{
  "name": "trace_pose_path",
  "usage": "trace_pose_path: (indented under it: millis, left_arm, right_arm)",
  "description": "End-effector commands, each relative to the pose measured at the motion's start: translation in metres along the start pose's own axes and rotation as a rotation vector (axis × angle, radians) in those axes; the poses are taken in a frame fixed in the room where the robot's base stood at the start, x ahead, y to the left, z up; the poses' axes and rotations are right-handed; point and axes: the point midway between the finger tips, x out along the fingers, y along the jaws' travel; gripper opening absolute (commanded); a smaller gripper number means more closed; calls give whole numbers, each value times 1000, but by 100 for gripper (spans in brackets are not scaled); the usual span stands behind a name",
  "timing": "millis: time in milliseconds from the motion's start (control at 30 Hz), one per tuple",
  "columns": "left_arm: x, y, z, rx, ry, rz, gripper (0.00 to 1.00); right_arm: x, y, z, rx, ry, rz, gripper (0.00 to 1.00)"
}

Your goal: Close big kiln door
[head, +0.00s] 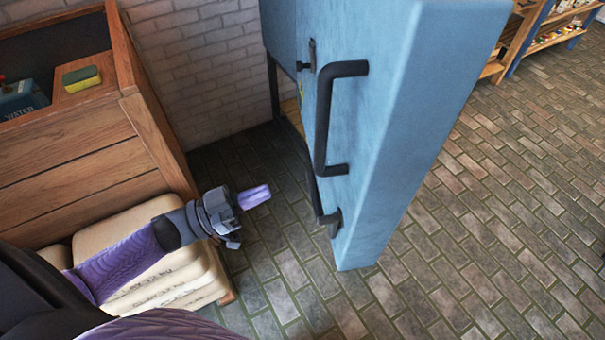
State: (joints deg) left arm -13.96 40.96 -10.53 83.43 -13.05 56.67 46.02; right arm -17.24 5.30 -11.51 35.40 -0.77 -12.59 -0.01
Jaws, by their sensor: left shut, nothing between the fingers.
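The big kiln door (425,120) is a thick light-blue slab that stands swung open in the middle of the head view, seen nearly edge-on. A black bar handle (323,120) is fixed on its left-hand face, with dark latch parts above and below it. My left gripper (256,196) is shut and empty, to the left of the door and lower than the handle, with a clear gap to both. The kiln's body and opening are mostly hidden behind the door. My right gripper is out of the picture.
A wooden bench (80,150) with a sponge (81,78) and a water container (24,98) stands at left. Stacked clay bags (165,265) lie below it, close to my left arm. Wooden shelves (555,30) stand at back right. The brick floor (480,250) right of the door is clear.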

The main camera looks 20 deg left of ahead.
Motion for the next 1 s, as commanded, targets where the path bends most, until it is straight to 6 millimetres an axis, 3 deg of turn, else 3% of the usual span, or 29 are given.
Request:
trace_pose_path:
  millis: [200,400,1000]
  left_arm:
    - [46,0,-1,2,4,-1,0]
    - [73,0,0,2,2,-2,0]
    - [81,2,0,2,1,-17,0]
  right_arm:
    - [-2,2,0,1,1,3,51]
    - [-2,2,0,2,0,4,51]
    - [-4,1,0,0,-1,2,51]
